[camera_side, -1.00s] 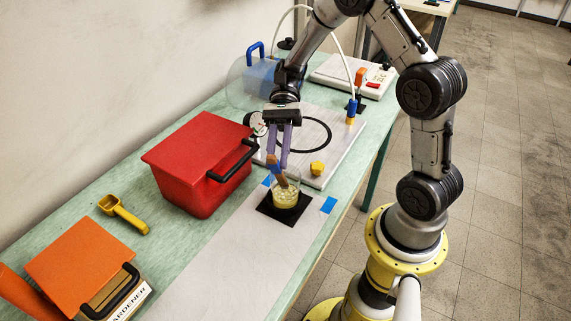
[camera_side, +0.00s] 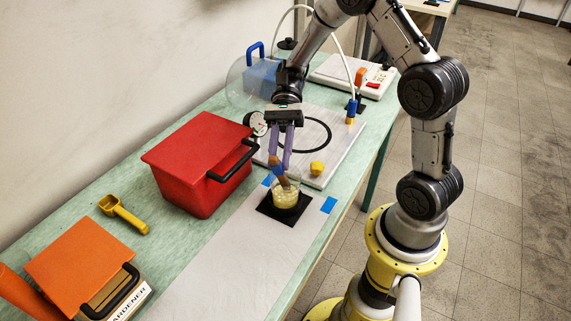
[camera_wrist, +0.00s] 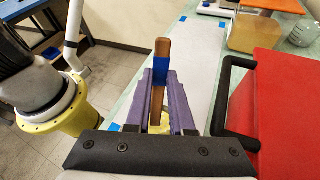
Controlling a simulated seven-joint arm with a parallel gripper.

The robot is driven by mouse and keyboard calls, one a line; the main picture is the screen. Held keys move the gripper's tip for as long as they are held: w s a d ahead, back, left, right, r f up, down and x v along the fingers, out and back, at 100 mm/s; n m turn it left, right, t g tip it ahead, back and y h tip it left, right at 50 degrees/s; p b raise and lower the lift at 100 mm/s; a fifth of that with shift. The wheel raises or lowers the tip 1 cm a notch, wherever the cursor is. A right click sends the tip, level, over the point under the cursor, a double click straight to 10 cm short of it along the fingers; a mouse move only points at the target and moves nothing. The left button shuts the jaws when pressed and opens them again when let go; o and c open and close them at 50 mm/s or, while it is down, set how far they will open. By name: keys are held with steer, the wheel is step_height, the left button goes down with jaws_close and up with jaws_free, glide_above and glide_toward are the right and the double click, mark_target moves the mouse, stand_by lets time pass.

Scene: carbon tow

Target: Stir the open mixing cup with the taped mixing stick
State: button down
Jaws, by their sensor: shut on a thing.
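My gripper (camera_side: 281,163) is shut on the mixing stick, a brown wooden stick (camera_wrist: 164,47) wrapped with blue tape (camera_wrist: 160,71). In the wrist view the purple fingers (camera_wrist: 158,84) hold it at the tape. The clear mixing cup (camera_side: 285,195) holds pale yellow contents and stands upright on a black square pad (camera_side: 267,209). The stick's lower end reaches down inside the cup, tilted. How deep the tip sits in the contents is hard to tell. In the wrist view the cup is mostly hidden behind the fingers and stick.
A red bin (camera_side: 190,170) with a black handle stands left of the cup. Behind it is a metal plate (camera_side: 325,138) with a black ring, a gauge (camera_side: 257,122) and a yellow knob (camera_side: 317,168). A yellow scoop (camera_side: 122,212) lies far left. The grey sheet (camera_side: 235,255) in front is clear.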

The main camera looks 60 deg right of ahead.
steer(key=a+r, duration=0.3)
steer(key=r, duration=0.5)
steer(key=shift+a+r, duration=0.15)
steer(key=shift+r, duration=0.1)
stand_by(0.4)
stand_by(0.5)
steer(key=shift+r, duration=2.5)
